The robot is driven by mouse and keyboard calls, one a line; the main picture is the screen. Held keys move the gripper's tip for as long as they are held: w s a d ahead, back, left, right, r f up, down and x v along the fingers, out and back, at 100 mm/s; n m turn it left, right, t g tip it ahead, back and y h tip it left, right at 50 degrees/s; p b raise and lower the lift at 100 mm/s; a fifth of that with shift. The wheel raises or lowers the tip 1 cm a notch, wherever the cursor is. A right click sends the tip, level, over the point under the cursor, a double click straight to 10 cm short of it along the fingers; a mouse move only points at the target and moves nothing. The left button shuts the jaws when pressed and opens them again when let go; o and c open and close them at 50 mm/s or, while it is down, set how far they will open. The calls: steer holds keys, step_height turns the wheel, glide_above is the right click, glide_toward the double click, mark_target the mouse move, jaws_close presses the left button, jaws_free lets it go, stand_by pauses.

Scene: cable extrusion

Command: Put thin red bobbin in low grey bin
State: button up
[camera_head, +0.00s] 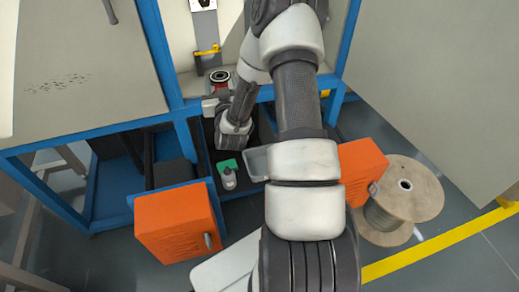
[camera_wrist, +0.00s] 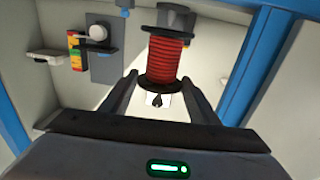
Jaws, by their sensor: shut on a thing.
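The red bobbin (camera_wrist: 166,62) has black end flanges and sits between the fingers of my gripper (camera_wrist: 162,88) in the wrist view, held upright or slightly tilted. In the head view the bobbin (camera_head: 219,77) shows as a small dark disc with a red ring, just beyond my gripper (camera_head: 215,98) in the blue-framed machine. My gripper is shut on it; the finger contact is partly hidden. A grey bin (camera_head: 256,163) lies lower and nearer in the head view, its right side hidden by my arm.
A green-and-grey item (camera_head: 228,174) stands left of the grey bin. Orange boxes (camera_head: 172,222) (camera_head: 362,171) flank the frame's front. A large wooden cable spool (camera_head: 405,190) stands on the floor at right. Blue posts (camera_head: 160,50) bound the opening. A yellow bracket (camera_head: 207,51) is on the back panel.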

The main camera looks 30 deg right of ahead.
steer(key=s+d+f+b, duration=0.2)
steer(key=d+f+b, duration=0.15)
steer(key=f, duration=0.55)
steer(key=s+d+f+b, duration=0.15)
steer(key=d+f, duration=0.25)
steer(key=f, duration=0.6)
steer(key=n+y+b, duration=0.1)
steer(key=b, duration=0.5)
glide_above(259, 172)
step_height(259, 172, down, 17)
steer(key=shift+t, duration=0.3)
steer(key=shift+f+b, duration=0.5)
steer(key=shift+f, duration=1.6)
steer(key=shift+f, duration=0.1)
steer(key=o, duration=1.1)
steer(key=shift+f, duration=0.1)
steer(key=shift+c, duration=0.2)
steer(key=shift+r, duration=0.2)
